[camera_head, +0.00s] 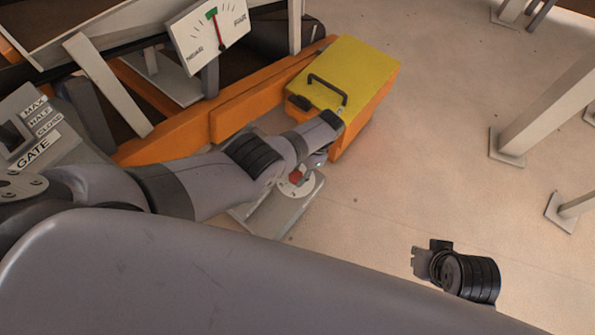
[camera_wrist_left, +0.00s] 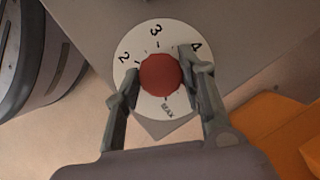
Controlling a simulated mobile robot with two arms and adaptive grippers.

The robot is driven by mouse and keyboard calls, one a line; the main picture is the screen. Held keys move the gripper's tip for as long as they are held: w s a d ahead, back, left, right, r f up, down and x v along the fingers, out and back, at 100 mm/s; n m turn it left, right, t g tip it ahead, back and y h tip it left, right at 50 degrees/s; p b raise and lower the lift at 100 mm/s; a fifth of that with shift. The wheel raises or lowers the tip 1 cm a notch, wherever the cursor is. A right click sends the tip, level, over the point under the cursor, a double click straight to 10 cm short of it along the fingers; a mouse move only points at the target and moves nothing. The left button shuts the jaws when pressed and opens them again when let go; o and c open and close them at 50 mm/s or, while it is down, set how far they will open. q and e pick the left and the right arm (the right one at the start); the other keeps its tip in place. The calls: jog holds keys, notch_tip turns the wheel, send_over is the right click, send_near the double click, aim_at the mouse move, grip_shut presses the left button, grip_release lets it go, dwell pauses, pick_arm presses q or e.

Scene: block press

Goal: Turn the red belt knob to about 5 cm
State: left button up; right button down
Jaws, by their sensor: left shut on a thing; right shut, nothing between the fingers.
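The red belt knob (camera_wrist_left: 161,74) sits at the centre of a round white dial (camera_wrist_left: 128,80) with the marks 2, 3, 4 and MAX showing in the left wrist view. My left gripper (camera_wrist_left: 160,80) is shut on the knob, one finger on each side. In the head view the knob (camera_head: 296,177) shows just below my left gripper (camera_head: 312,165), whose fingers are mostly hidden there. Which mark the knob points to cannot be told. My right gripper (camera_head: 418,262) is shut and empty, away at the lower right.
A yellow-topped orange box (camera_head: 365,75) with a black handle stands beyond the knob. A gauge (camera_head: 207,35) with a red needle and a green mark is at the top. A GATE lever panel (camera_head: 38,128) is at the left. Floor at the right is clear between white posts (camera_head: 550,120).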

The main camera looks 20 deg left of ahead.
dwell(0.3)
pick_arm(q)
jog(key=o, duration=1.1)
jog(key=shift+c, duration=0.2)
jog(key=shift+o, duration=0.3)
jog(key=v, duration=1.2)
jog(key=shift+f, duration=0.1)
